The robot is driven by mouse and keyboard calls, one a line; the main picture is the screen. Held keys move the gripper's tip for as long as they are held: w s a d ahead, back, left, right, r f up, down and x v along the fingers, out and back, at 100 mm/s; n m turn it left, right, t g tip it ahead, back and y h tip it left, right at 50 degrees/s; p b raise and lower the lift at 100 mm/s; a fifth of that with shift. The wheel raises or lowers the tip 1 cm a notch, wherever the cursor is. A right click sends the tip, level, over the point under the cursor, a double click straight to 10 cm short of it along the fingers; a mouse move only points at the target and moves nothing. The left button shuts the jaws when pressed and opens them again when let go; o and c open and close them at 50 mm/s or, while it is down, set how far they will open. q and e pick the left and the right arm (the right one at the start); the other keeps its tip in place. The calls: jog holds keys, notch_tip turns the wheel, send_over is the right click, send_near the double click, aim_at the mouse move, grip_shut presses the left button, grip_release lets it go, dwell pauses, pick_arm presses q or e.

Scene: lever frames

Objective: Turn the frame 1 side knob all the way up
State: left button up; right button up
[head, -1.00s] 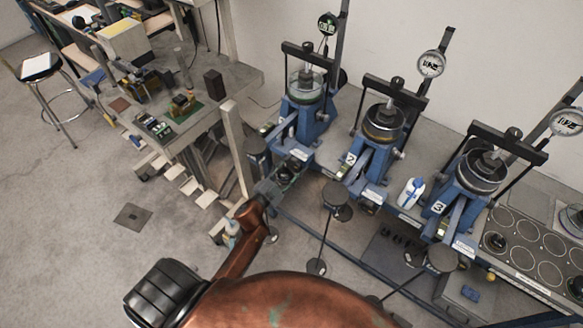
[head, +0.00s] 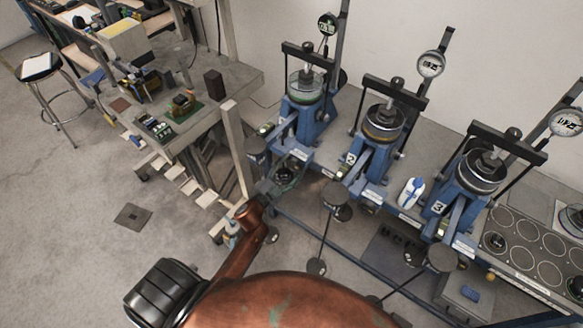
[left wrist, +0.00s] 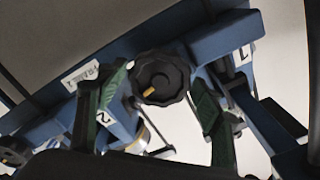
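Frame 1 (head: 308,115) is the leftmost blue lever frame in the head view. Its side knob (left wrist: 160,76), black and scalloped with a yellow mark at its lower left, faces the left wrist camera. The FRAME 1 label (left wrist: 82,77) is beside it. My left gripper (left wrist: 158,84) is open, its green-padded fingers on either side of the knob; whether they touch it I cannot tell. In the head view my left gripper (head: 284,177) is low at the front of frame 1, and the knob cannot be made out there. My right gripper is not in view.
Frame 2 (head: 381,135) and frame 3 (head: 476,178) stand to the right on the same bench. A white-and-blue bottle (head: 411,192) stands between them. A wooden post (head: 238,150) and a cluttered workbench (head: 232,82) are close on the left.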

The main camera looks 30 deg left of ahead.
pick_arm(q)
jog(key=shift+o, duration=0.6)
jog(key=shift+s, duration=0.2)
jog(key=s, duration=1.1)
jog(key=shift+s+a, duration=0.3)
jog(key=shift+a, duration=0.15)
